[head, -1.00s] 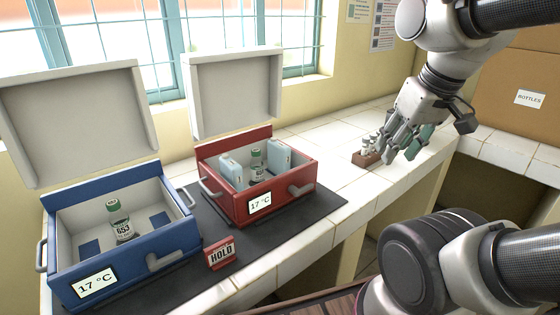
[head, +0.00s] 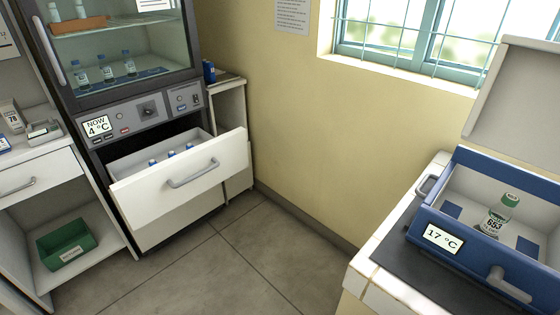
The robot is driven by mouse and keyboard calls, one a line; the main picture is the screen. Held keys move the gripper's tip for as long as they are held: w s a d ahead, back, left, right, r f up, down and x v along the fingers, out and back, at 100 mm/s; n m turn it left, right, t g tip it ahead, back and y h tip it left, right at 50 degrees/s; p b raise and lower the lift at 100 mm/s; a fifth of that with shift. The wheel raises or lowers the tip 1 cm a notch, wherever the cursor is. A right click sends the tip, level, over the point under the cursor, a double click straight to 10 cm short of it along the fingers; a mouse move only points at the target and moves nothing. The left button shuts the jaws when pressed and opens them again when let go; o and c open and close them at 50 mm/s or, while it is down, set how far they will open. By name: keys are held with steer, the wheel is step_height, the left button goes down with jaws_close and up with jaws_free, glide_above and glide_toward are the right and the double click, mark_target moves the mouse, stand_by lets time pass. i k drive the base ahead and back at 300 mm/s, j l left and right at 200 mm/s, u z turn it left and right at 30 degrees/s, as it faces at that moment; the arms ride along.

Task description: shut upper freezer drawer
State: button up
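The upper freezer drawer (head: 185,181) is white with a grey bar handle (head: 194,174) and stands pulled out below the fridge's control panel (head: 149,113). Several blue-capped bottles (head: 171,154) show inside it. A lower white front (head: 180,220) sits beneath it, partly hidden by the open drawer. My gripper is not in the current head view, so its state and its place relative to the drawer do not show.
Floor (head: 235,255) in front of the drawer is clear. A counter with an open blue cool box (head: 455,205) stands at right. A white cabinet (head: 35,175) with a green bin (head: 66,246) stands at left. A narrow shelf (head: 232,130) adjoins the fridge on its right.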

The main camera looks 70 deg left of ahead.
mark_target(144, 194)
steer(key=u, duration=2.9)
steer(key=i+j+u, duration=0.1)
steer(key=i+j, duration=0.25)
steer(key=i, duration=0.15)
steer(key=i+j, duration=0.3)
steer(key=i, duration=0.2)
steer(key=j+u, duration=0.05)
